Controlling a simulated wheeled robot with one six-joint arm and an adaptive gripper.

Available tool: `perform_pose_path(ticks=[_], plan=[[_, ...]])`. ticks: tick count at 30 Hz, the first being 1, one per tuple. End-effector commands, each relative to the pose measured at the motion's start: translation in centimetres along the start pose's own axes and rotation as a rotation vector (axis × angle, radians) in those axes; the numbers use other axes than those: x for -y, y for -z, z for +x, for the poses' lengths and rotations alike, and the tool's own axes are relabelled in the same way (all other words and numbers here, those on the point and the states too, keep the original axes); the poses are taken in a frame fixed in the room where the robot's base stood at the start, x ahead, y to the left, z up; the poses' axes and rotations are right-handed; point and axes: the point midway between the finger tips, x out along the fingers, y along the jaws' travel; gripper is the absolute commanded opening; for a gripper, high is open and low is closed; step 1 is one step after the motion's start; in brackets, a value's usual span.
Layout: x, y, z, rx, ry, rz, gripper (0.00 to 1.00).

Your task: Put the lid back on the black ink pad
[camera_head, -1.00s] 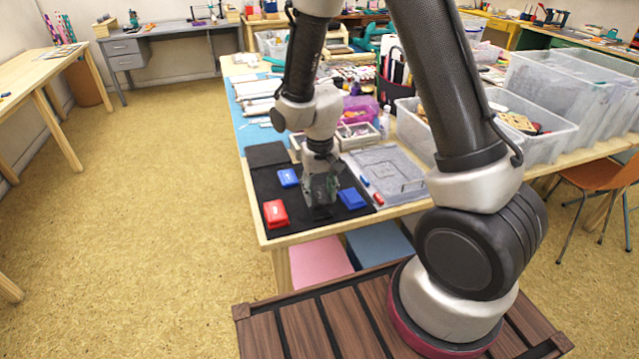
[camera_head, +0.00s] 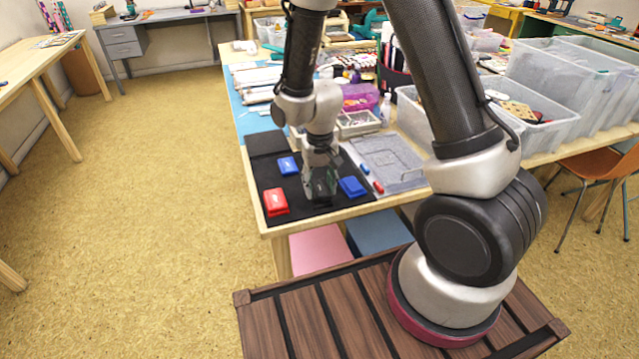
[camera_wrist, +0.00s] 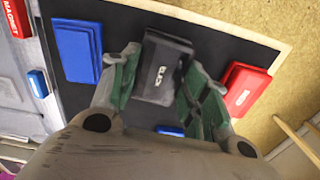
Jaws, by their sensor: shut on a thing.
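My gripper (camera_wrist: 161,62) is over the black mat (camera_head: 262,181) at the table's front corner. In the wrist view its green-padded fingers are on either side of a black lid (camera_wrist: 164,76) lettered "BLACK" and shut on it. The head view shows my gripper (camera_head: 320,190) low over the mat, between the red pad and a blue pad. The fingers largely hide the black piece there. I cannot tell whether the lid touches the black ink pad's base, which I cannot make out separately.
A red ink pad (camera_head: 275,202) lies left of my gripper. One blue piece (camera_head: 352,187) lies to its right and another (camera_head: 288,166) behind it. A grey clear-lidded case (camera_head: 390,160) and small red and blue blocks are farther right.

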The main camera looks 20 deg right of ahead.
Motion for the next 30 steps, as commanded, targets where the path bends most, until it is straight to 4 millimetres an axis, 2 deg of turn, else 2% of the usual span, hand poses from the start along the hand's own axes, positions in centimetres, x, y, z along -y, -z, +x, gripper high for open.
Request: perform_pose_path(ticks=[30], plan=[[0.00, 0.00, 0.60, 0.000, 0.000, 0.000, 0.33]])
